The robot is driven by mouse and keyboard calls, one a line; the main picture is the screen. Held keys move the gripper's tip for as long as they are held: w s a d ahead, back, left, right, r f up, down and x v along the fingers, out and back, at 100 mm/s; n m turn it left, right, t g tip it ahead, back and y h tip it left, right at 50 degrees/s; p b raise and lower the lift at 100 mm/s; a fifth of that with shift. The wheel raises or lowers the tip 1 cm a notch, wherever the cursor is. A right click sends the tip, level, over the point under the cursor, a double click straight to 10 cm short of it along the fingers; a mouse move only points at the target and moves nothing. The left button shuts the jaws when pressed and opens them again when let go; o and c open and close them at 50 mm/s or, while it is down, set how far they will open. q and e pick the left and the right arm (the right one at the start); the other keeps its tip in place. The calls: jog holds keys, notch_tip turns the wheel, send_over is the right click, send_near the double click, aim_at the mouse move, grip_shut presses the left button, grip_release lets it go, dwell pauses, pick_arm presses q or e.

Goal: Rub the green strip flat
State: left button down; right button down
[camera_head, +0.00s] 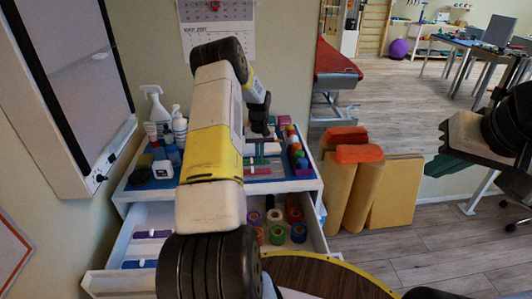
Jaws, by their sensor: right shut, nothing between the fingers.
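A dark green strip (256,161) lies on the top of the white drawer cabinet (313,186), partly hidden behind my left arm. My left gripper (262,126) hangs over the cabinet top, pointing down, close above the strip's area. Whether its dark fingertips touch anything, and how far apart they are, cannot be told. My right arm (463,138) comes in at the right edge, well away from the cabinet. My right gripper is shut and empty; its fingertips are hard to make out.
White bottles (179,125) and small jars stand at the cabinet's left end. Coloured rolls (294,148) line its right side. The open drawer (315,240) below holds several tape rolls. Orange-topped tan bolsters (358,190) stand to the right. A wall cabinet (75,80) is at left.

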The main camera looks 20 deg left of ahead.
aim_at(269, 161)
pick_arm(q)
jog(key=shift+d, duration=0.15)
jog(key=shift+w+d, duration=0.35)
jog(key=shift+d, duration=0.25)
jog(key=shift+d, duration=0.1)
jog(key=shift+w+d, duration=0.3)
jog(key=shift+d, duration=0.25)
jog(key=shift+w+d, duration=0.25)
jog(key=shift+d, duration=0.3)
jog(key=shift+a, duration=0.1)
jog(key=shift+s+a, duration=0.1)
jog(key=shift+s+a, duration=0.3)
jog(key=shift+a, duration=0.3)
jog(key=shift+s+a, duration=0.25)
jog(key=shift+a, duration=0.35)
